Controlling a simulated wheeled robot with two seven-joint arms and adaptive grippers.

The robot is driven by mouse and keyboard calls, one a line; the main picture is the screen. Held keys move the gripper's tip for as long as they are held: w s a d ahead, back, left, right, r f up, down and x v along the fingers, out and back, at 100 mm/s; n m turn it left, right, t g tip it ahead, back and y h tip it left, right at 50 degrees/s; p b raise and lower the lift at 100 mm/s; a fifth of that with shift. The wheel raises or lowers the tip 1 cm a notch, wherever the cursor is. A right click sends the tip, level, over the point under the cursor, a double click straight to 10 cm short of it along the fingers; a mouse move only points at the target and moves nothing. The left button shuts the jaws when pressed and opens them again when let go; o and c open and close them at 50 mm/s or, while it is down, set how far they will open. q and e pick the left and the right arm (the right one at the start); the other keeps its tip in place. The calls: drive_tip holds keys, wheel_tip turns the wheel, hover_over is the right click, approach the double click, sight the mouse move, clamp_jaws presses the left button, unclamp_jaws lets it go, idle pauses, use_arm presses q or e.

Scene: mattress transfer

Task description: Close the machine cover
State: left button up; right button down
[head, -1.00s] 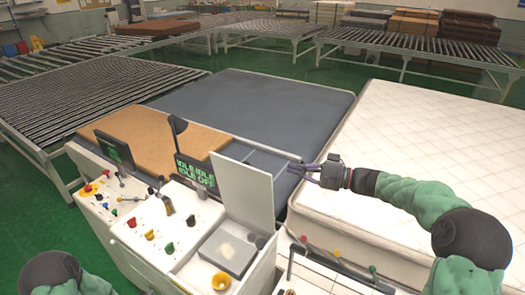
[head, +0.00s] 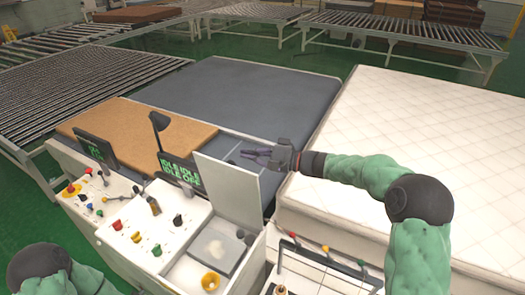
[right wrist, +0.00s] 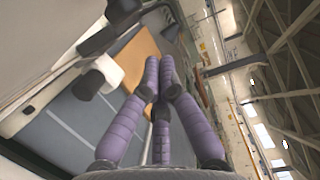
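The machine cover (head: 228,187) is a flat white panel standing raised, tilted back, at the rear edge of the white control console. Below its front is an open recess with a grey plate (head: 215,245) and a yellow round knob (head: 210,281). My left gripper is out of view.
Small screens (head: 180,170) and a dark lamp-like post (head: 159,122) stand left of the cover. Knobs and levers cover the console (head: 160,225). A white mattress (head: 420,120) lies to the right. Roller conveyors (head: 90,85) are behind and left.

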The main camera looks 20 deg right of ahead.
drive_tip(key=shift+s+a+f, duration=0.1)
drive_tip(key=shift+s+a, duration=0.9)
drive_tip(key=shift+s, duration=0.05)
drive_tip(key=shift+s, duration=0.1)
drive_tip(key=s+a+f+n+h+b, duration=0.1)
drive_tip(key=s+a+f+n+b, duration=0.25)
drive_tip(key=s+a+b, duration=0.6)
drive_tip(key=s+a+f+n+h+b, duration=0.15)
drive_tip(key=s+a+n+b, duration=0.25)
drive_tip(key=b, duration=1.1)
drive_tip(key=s+a+f+n+t+h+b, duration=0.1)
drive_tip(key=s+a+f+n+b, duration=0.2)
drive_tip(key=f, duration=0.5)
drive_tip(key=s+a+f+n+t+h+b, duration=0.1)
drive_tip(key=s+a+f+n+b, duration=0.3)
drive_tip(key=f+n, duration=0.2)
drive_tip(key=shift+s+a+f, duration=0.2)
drive_tip(key=shift+a+f, duration=0.1)
drive_tip(key=shift+f, duration=0.85)
